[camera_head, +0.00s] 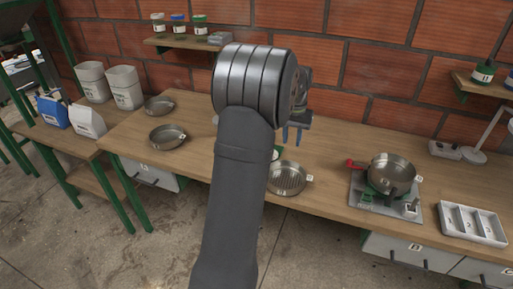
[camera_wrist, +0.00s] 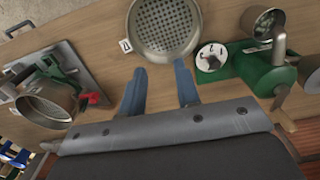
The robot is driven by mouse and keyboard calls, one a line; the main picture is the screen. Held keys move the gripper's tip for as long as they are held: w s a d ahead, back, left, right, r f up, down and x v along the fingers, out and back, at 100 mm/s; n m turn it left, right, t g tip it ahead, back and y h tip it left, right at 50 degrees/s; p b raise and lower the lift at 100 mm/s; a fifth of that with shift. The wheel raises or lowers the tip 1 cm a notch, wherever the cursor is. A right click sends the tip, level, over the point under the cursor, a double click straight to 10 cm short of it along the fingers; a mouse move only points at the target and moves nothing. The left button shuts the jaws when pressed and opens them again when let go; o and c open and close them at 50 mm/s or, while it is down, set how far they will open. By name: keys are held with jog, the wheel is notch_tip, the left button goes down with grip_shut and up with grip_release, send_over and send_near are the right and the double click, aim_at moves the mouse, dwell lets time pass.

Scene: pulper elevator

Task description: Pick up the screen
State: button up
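The screen looks to be the round metal pan with a perforated bottom (camera_wrist: 163,27), lying flat on the wooden bench. In the head view it shows as a round pan with a patterned base (camera_head: 286,179), just right of my arm. A small white label is on its rim. My gripper (camera_wrist: 160,68) has its two blue fingers apart with nothing between them. The fingertips point toward the near rim of the pan in the wrist view. In the head view my gripper (camera_head: 292,136) hangs above and behind the pan, apart from it.
A green machine with a crank (camera_wrist: 268,70) stands close to the pan at right in the wrist view. Two pans (camera_head: 167,136) lie left.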

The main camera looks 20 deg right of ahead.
jog(key=s+a+n, duration=0.4)
jog(key=a+n, duration=0.4)
jog(key=n, duration=0.4)
jog(key=f, duration=1.2)
jog(key=shift+w+d, duration=0.15)
jog(key=shift+d, duration=0.05)
jog(key=shift+w+d+f, duration=0.1)
jog(key=shift+w+f, duration=0.05)
jog(key=shift+f, duration=0.75)
jog(key=shift+w+d+f, duration=0.1)
jog(key=shift+w+f, duration=0.1)
jog(key=shift+f, duration=0.65)
jog(key=shift+w+f, duration=0.15)
jog(key=shift+f, duration=0.75)
grip_shut()
